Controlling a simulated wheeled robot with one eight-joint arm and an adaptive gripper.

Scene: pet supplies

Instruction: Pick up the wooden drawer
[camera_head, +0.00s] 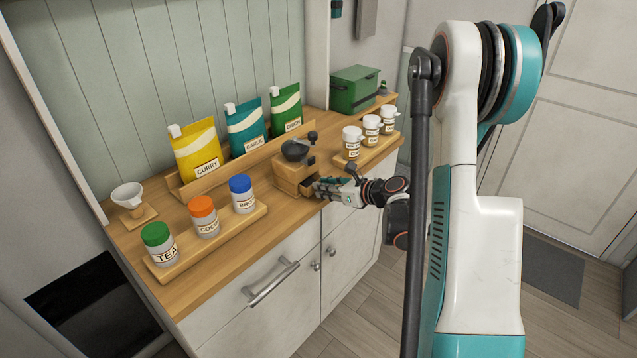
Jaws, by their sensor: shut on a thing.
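A wooden box (287,172) with a dark bowl-shaped top and a crank stands on the wooden counter, right of centre. Its small wooden drawer (305,190) shows at the box's lower front, beside my fingertips. My gripper (318,188) reaches in from the right, low over the counter's front edge, and is shut on the drawer. The fingers hide part of the drawer, and I cannot tell how far it is out of the box.
Several lidded jars stand on a front tray (256,214) to the left. White-lidded jars stand on a right tray (367,152). Pouches stand in a rack (240,160) behind. A green box (354,90) is at the back right. A white funnel (128,196) stands far left.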

